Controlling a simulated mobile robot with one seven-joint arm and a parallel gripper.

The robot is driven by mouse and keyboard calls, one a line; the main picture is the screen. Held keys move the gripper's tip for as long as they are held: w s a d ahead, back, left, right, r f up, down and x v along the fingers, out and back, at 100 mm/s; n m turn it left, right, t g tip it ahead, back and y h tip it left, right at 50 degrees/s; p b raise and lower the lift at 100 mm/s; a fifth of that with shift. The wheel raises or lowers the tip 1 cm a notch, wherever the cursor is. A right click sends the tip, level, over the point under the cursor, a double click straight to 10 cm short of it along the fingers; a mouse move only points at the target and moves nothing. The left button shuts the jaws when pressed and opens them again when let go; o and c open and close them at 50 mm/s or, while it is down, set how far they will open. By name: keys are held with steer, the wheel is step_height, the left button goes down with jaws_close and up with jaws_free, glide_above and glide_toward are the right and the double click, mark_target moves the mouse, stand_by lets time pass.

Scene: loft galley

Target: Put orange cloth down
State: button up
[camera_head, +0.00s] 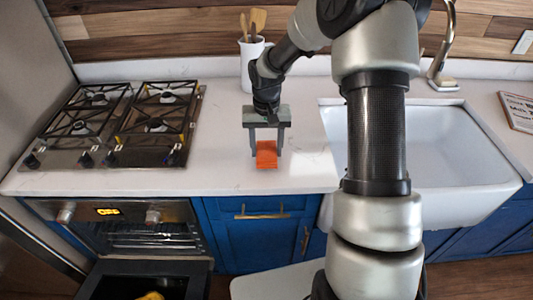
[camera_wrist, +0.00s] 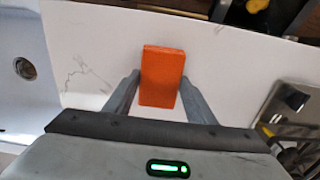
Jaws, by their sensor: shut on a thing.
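The orange cloth (camera_head: 266,155) is a small, flat-sided orange block shape at the white counter between the stove and the sink. It also shows in the wrist view (camera_wrist: 162,76), between my two fingers. My gripper (camera_head: 266,152) points down with one finger on each side of the cloth and is shut on it. In the wrist view my gripper (camera_wrist: 161,98) has its fingertips against the cloth's sides. The cloth is at or just above the counter; I cannot tell whether it touches.
A gas stove (camera_head: 120,125) is to the left and a white sink (camera_head: 425,150) to the right. A white utensil holder (camera_head: 247,65) stands behind my gripper. The counter (camera_head: 225,165) around the cloth is clear. An oven door (camera_head: 145,275) hangs open below.

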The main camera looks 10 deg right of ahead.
mark_target(266, 151)
steer(key=shift+f, duration=1.35)
steer(key=shift+f, duration=0.2)
steer(key=o, duration=0.9)
steer(key=shift+o, duration=0.2)
